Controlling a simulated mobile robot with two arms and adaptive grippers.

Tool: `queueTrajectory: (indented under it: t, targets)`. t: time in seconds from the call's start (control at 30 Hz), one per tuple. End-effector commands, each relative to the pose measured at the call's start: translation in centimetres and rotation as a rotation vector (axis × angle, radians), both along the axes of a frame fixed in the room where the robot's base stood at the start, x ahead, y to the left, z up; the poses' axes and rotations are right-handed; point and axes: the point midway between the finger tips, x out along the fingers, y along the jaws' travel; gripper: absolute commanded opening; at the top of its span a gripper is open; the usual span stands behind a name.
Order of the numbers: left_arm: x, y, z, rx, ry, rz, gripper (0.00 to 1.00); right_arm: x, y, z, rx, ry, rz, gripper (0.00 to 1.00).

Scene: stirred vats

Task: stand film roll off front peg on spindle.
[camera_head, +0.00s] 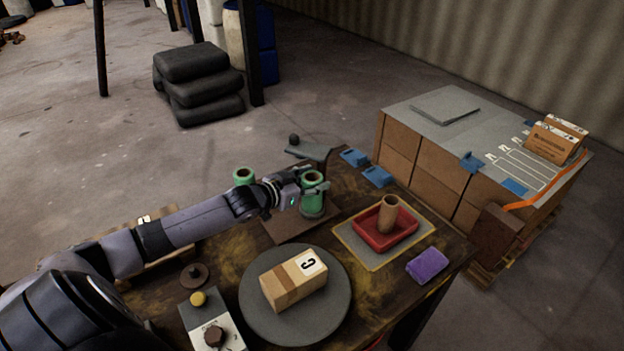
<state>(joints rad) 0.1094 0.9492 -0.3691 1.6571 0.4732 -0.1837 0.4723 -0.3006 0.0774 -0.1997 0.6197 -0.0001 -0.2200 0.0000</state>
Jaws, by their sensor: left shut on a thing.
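My left gripper (314,187) is shut on a green film roll (312,205) with a tan core, near the back middle of the table. The roll looks upright over a brown board (286,229); I cannot tell whether it still touches the board or a peg. A second green roll (243,176) stands to the left, partly hidden by my arm. A small dark round base with a short knob (195,272), perhaps the spindle, sits at the left of the table. My right gripper is not in view.
A grey turntable (257,322) carries a cardboard box (293,282) marked C. A red tray (371,243) holds a brown cylinder (389,210). A purple block (427,266), blue clips (376,176) and a control box (220,327) with knobs lie around. Stacked cartons (425,160) stand beyond the right edge.

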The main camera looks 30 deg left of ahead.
Motion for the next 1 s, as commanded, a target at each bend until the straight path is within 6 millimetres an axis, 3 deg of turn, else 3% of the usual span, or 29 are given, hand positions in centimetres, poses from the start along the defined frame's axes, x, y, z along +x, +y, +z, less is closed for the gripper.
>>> queueTrajectory:
  t: [0.2, 0.23, 0.5, 0.87, 1.0]
  targets:
    - [0.02, -0.03, -0.15, -0.002, -0.003, -0.001, 0.12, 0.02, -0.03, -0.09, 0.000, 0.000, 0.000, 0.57]
    - [0.00, -0.02, -0.26, -0.001, -0.001, 0.000, 0.48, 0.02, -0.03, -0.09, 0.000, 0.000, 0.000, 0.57]
    - [-0.01, -0.02, -0.21, -0.001, -0.001, 0.000, 0.66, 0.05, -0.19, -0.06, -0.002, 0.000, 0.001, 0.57]
    - [-0.01, -0.02, 0.08, -0.001, -0.002, -0.001, 0.68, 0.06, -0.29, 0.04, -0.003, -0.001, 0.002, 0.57]
    - [-0.86, 0.18, 0.13, -0.003, 0.002, 0.001, 0.68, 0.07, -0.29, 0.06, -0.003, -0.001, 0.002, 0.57]
